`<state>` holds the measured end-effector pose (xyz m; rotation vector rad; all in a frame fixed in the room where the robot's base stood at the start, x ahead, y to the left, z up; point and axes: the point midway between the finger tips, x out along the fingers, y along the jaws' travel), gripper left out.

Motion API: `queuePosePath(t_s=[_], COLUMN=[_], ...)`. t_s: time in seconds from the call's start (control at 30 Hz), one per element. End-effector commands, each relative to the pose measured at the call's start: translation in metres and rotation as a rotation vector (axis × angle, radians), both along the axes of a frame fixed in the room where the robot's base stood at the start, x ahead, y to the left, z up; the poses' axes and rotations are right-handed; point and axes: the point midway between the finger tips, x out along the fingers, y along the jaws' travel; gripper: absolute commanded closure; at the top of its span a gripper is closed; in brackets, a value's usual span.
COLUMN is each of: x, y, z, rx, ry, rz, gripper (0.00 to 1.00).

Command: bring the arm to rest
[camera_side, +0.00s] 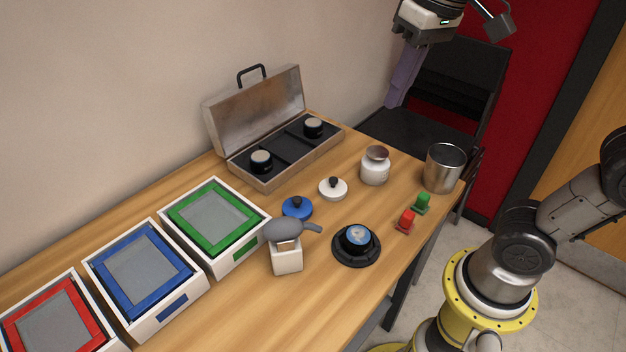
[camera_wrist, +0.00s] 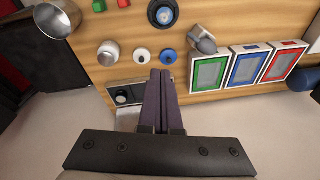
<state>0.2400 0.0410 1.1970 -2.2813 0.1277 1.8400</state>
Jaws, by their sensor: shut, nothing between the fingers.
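My gripper (camera_side: 395,98) is high at the top of the side view, above a dark chair beyond the table's far end. Its two long purple fingers point down. In the wrist view the fingers (camera_wrist: 160,76) are together, with nothing between them. They are clear of every object. Most of my forearm is outside the side view.
Below on the wooden table (camera_side: 330,310) are an open metal case (camera_side: 255,105), a white jar (camera_side: 375,170), a steel pot (camera_side: 442,172), a black round stand (camera_side: 357,258) and trays framed green (camera_side: 252,262), blue (camera_side: 185,312) and red (camera_side: 108,345). The air around my gripper looks free.

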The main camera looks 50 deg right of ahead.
Motion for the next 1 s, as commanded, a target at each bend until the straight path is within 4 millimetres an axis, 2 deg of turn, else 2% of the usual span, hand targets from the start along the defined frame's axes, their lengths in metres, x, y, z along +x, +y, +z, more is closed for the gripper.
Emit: queuePosePath(t_s=[0.03, 0.2, 0.33, 0.5, 0.6, 1.0], x=[-0.018, -0.061, -0.079, -0.082, -0.075, -0.075], y=[-0.01, -0.032, -0.04, -0.041, -0.041, -0.041], z=[-0.007, -0.047, -0.079, -0.11, -0.106, -0.105], rx=[-0.005, -0.041, -0.079, -0.118, -0.134, -0.135], ry=[-0.039, -0.159, -0.219, -0.246, -0.28, -0.278], rz=[-0.009, 0.01, 0.058, 0.146, 0.177, 0.183], gripper=[1.0, 1.0, 1.0, 1.0, 1.0, 1.0])
